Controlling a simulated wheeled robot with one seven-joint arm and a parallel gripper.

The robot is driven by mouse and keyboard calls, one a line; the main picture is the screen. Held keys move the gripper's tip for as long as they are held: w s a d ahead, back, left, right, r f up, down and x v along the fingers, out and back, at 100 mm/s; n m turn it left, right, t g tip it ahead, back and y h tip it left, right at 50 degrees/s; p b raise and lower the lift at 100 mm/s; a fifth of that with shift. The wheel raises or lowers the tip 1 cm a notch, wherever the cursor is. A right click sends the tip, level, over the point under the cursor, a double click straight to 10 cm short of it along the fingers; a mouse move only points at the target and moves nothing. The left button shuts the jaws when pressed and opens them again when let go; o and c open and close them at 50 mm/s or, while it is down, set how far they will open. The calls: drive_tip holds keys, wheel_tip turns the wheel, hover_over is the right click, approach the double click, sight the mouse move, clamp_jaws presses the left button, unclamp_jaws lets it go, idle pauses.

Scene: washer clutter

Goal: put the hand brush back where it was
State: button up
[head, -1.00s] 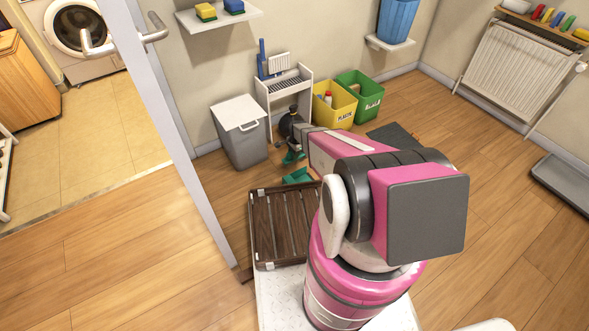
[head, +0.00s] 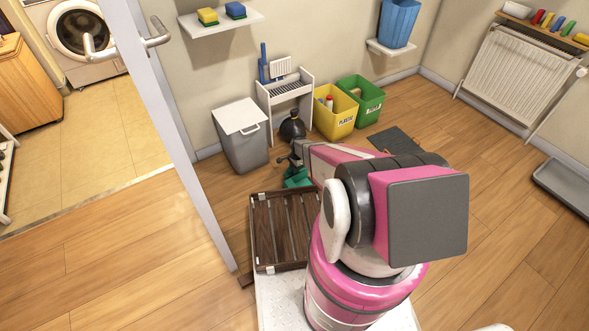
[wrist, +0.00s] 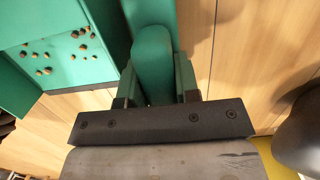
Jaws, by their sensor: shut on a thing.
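In the wrist view the green hand brush (wrist: 152,62) is between my gripper's fingers (wrist: 155,92), which are shut on its handle. The brush's far end runs out of the top of that view. A green dustpan (wrist: 72,62) with several brown crumbs on it lies just left of the brush. In the head view my gripper (head: 290,159) is low, right by the green dustpan (head: 298,178). There the brush cannot be told apart from the pan, and my arm partly hides this spot.
A brown slatted rack (head: 282,232) lies in front. Behind stand a grey lidded bin (head: 240,135), a white shelf stand (head: 287,92), a black round object (head: 293,126), a yellow bin (head: 335,112) and a green bin (head: 361,99).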

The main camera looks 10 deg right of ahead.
drive_tip(key=o, duration=0.9)
drive_tip(key=shift+f, duration=0.1)
drive_tip(key=r, duration=0.4)
drive_tip(key=d+r, duration=0.1)
drive_tip(key=r, duration=0.7)
drive_tip(key=shift+w+d, duration=0.2)
drive_tip(key=shift+w, duration=0.1)
drive_tip(key=s+r+n, duration=0.4)
drive_tip(key=s+r, duration=0.4)
drive_tip(key=r, duration=0.4)
drive_tip(key=s+r+n+h, duration=0.1)
drive_tip(key=s+r+n, duration=0.4)
drive_tip(key=s+r, duration=0.4)
drive_tip(key=s+r+n, duration=0.4)
drive_tip(key=s+r, duration=0.4)
drive_tip(key=r, duration=0.8)
drive_tip(key=shift+s+a+r+n+t, duration=0.15)
drive_tip(key=shift+s+n+t, duration=0.05)
drive_tip(key=shift+n+t, duration=0.1)
